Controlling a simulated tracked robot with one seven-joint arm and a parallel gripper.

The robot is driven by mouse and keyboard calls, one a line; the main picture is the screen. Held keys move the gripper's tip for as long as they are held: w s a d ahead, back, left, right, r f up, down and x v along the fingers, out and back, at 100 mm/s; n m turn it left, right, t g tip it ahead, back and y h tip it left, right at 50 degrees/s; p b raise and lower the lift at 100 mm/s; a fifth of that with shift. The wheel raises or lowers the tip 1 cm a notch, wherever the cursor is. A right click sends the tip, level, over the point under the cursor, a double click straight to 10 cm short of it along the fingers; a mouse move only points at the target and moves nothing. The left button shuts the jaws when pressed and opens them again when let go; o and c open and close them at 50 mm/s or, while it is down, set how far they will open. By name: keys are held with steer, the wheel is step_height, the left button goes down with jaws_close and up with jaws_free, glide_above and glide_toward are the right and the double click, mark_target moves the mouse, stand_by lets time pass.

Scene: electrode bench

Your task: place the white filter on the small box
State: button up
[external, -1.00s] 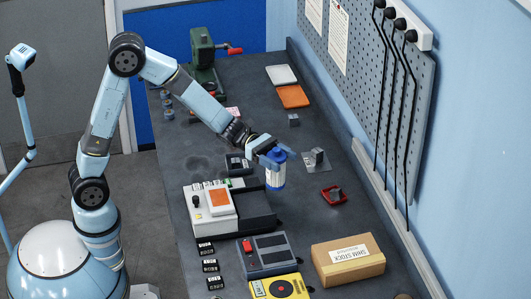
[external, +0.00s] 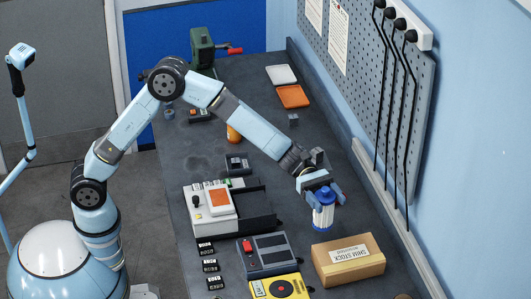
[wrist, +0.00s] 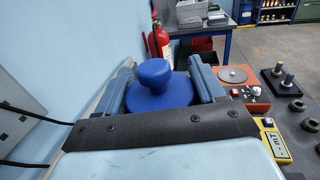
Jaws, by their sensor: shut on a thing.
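The white filter (external: 322,214), a ribbed white cylinder with a blue cap and blue base, hangs upright in my gripper (external: 322,194). The gripper is shut on its upper part. In the wrist view its round blue cap with a knob (wrist: 155,88) sits between my fingers (wrist: 158,92). The small box (external: 348,262) is a tan cardboard carton with a white label reading "SHIM STOCK", lying on the bench. The filter appears in the air just behind and left of it in the external view; the exact height is unclear. The wrist view does not show the box.
A grey instrument (external: 268,254) and a yellow meter (external: 275,287) stand left of the box. A white and orange device (external: 210,207) is farther left. Orange (external: 293,97) and white (external: 281,75) trays lie at the back. A pegboard wall (external: 385,100) bounds the right side.

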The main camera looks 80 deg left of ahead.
steer(key=w+d+f, duration=0.4)
steer(key=w+f, duration=0.4)
steer(key=f, duration=0.2)
steer(key=shift+f, duration=0.35)
steer(key=shift+w+f, duration=0.1)
steer(key=o, duration=1.6)
steer(key=shift+a, duration=0.1)
